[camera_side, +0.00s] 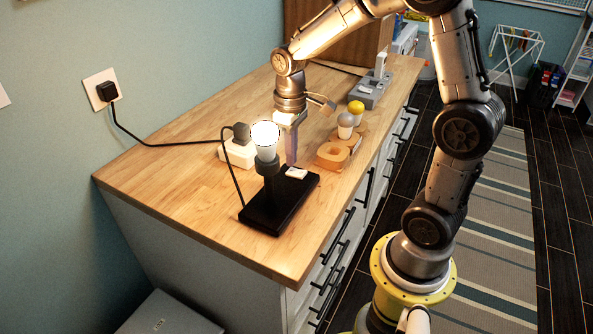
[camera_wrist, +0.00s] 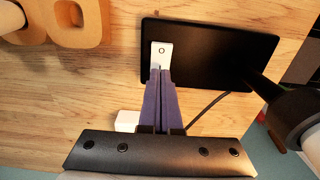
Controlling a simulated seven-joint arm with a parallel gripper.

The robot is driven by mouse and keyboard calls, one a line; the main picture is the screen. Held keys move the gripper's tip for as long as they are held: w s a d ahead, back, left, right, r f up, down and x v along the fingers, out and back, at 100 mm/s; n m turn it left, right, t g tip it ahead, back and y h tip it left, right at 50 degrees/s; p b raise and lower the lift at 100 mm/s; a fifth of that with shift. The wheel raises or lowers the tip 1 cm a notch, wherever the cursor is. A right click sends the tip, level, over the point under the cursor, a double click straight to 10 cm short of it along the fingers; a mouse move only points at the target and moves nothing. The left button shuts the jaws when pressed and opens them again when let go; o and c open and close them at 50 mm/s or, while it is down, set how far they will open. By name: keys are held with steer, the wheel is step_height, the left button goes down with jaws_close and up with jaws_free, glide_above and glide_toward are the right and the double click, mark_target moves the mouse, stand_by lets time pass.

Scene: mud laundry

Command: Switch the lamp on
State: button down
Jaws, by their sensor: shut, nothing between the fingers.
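The lamp has a black rectangular base (camera_side: 262,212), a short black post and a bulb (camera_side: 265,138) that glows bright white. The base also shows in the wrist view (camera_wrist: 215,50), with the bulb end at the lower right. A small white rocker switch (camera_side: 297,173) sits on the base; in the wrist view the switch (camera_wrist: 161,50) is right at my fingertips. My gripper (camera_side: 291,162) points down behind the bulb, its purple fingers shut together and empty. In the wrist view my gripper (camera_wrist: 161,72) overlaps the switch's near end; I cannot tell whether it touches.
A white socket block (camera_side: 238,153) with a dark plug stands left of my gripper. A cord runs to a wall plug (camera_side: 107,91). A wooden holder (camera_side: 334,155) with spare bulbs (camera_side: 346,122) stands right of my gripper. The counter's left part is clear.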

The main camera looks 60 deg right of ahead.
steer(key=shift+r, duration=2.65)
step_height(320, 180, up, 5)
steer(key=t, duration=0.2)
glide_above(291, 170)
steer(key=s+a, duration=0.2)
steer(key=a, duration=0.1)
steer(key=s+a+r+n+t, duration=0.1)
steer(key=s+a+r, duration=0.1)
steer(key=s, duration=0.3)
steer(key=s+a+r+t, duration=0.1)
steer(key=s+a+t, duration=0.1)
steer(key=s, duration=0.3)
steer(key=shift+m+t, duration=0.3)
steer(key=shift+m, duration=0.1)
steer(key=s+f, duration=0.3)
steer(key=s, duration=0.1)
steer(key=shift+a+f, duration=0.1)
steer(key=shift+a, duration=0.15)
